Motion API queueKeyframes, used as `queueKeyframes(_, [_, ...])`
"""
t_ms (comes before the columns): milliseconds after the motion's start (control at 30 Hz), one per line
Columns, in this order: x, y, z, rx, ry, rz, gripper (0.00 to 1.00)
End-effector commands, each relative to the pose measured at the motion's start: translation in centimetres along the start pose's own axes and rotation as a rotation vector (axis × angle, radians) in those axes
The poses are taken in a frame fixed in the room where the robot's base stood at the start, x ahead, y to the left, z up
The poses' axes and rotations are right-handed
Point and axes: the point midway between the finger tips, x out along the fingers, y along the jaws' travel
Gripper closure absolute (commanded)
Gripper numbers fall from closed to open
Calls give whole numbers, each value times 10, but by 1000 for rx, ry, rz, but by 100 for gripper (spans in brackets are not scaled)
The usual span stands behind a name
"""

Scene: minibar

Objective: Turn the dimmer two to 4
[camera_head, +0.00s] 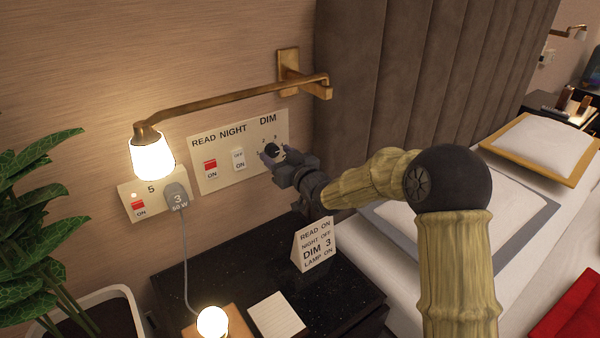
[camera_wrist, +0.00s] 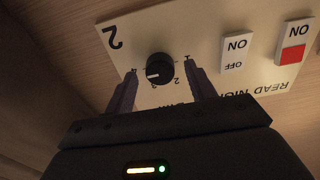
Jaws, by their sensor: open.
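The dimmer knob (camera_head: 271,150) is a small round black dial at the right of the cream wall panel (camera_head: 218,181) marked 2, under the word DIM. In the wrist view the panel appears upside down, and the knob (camera_wrist: 160,66) shows a short white mark toward its lower left, roughly on the side of the 4. Small numbers ring the knob, partly hidden by my fingers. My gripper (camera_head: 274,159) is open in front of the panel. In the wrist view its fingertips (camera_wrist: 160,78) lie to either side of the knob, with visible gaps; whether they reach its depth is unclear.
Left of the knob are a white NIGHT switch (camera_head: 239,159) and a red READ switch (camera_head: 210,168). A brass lamp arm (camera_head: 230,94) passes above. A card reading DIM 3 (camera_head: 315,246) stands on the black nightstand (camera_head: 235,265) below. A padded headboard (camera_head: 400,80) is at right.

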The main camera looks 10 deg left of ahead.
Motion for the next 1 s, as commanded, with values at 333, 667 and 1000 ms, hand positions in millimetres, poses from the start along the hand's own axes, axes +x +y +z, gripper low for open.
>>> queueKeyframes(333, [-52, 0, -1, 0, -2, 2, 45])
queueKeyframes(667, [-112, 0, -1, 1, -2, 2, 45])
queueKeyframes(1000, [-163, 0, 0, 0, -1, 0, 45])
